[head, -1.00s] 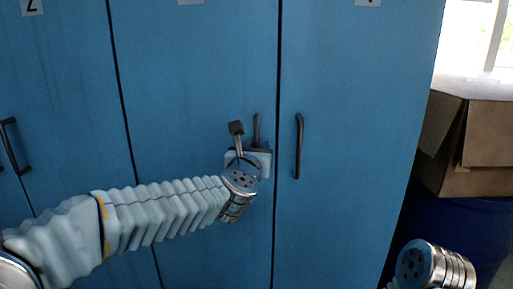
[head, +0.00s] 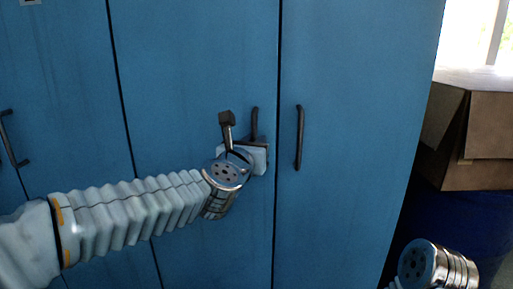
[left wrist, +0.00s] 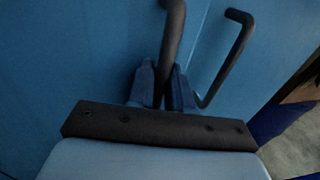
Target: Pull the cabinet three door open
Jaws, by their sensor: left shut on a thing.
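The blue middle cabinet door (head: 190,60) has a dark vertical bar handle (head: 255,122) near its right edge. My left gripper (head: 262,152) is at this handle, its arm coming in from the left. In the left wrist view, the two fingers of the left gripper (left wrist: 162,88) are shut on either side of the handle (left wrist: 172,35). The lower part of the handle is hidden by the gripper. The door looks flush with its neighbours, with no clear gap. My right gripper is out of view; only a metal part of my arm shows at the lower right.
The door to the right has its own dark handle (head: 299,137), close beside my left gripper and also in the left wrist view (left wrist: 232,55). Another handle (head: 12,140) is at far left. A cardboard box (head: 470,135) sits on a blue drum (head: 440,215) at right.

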